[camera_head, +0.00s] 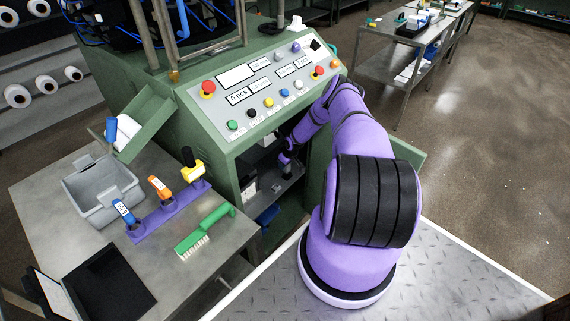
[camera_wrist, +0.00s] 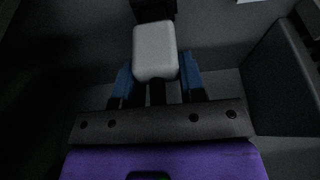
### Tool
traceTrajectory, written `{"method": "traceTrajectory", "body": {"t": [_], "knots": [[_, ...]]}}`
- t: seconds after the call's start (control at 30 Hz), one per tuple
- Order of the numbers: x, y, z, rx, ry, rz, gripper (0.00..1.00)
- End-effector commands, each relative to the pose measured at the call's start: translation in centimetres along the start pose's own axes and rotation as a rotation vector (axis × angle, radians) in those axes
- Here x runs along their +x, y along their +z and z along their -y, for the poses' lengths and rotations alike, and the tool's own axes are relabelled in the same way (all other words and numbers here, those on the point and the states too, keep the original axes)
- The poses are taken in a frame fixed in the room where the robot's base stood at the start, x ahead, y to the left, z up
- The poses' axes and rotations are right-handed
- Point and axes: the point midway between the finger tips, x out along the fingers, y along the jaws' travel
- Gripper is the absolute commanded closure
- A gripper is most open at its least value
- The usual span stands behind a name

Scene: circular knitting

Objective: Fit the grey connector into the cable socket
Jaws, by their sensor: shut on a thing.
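The grey connector (camera_wrist: 155,48) is a pale rounded block in the middle of the wrist view. My gripper (camera_wrist: 157,76) has its two blue fingers on either side of the connector and is shut on it. A dark block (camera_wrist: 153,9) lies just beyond the connector's far end. I cannot tell for sure whether it is the cable socket, or whether the connector touches it. In the head view my arm reaches into the open bay of the green machine, and my gripper is too dark and small to make out there.
The open bay (camera_head: 270,185) is dark, with a shelf and boxes inside. A dark panel (camera_wrist: 280,85) stands close to the right of my gripper. The control panel (camera_head: 265,92) is above the bay. A table with a grey bin (camera_head: 82,187) and a green brush (camera_head: 207,230) stands left.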

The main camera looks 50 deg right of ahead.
Motion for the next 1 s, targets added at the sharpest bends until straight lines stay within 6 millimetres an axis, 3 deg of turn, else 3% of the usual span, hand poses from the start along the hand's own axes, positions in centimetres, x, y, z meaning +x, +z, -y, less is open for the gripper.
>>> {"method": "traceTrajectory", "body": {"t": [0.77, 0.8, 0.9, 1.0], "knots": [[1.6, 0.5, 0.0, 0.000, 0.000, 0.000, 1.00], [1.6, 0.5, 0.0, 0.000, 0.000, 0.000, 0.54], [1.6, 0.5, 0.0, 0.000, 0.000, 0.000, 0.33], [1.6, 0.5, 0.0, 0.000, 0.000, 0.000, 0.33]]}}
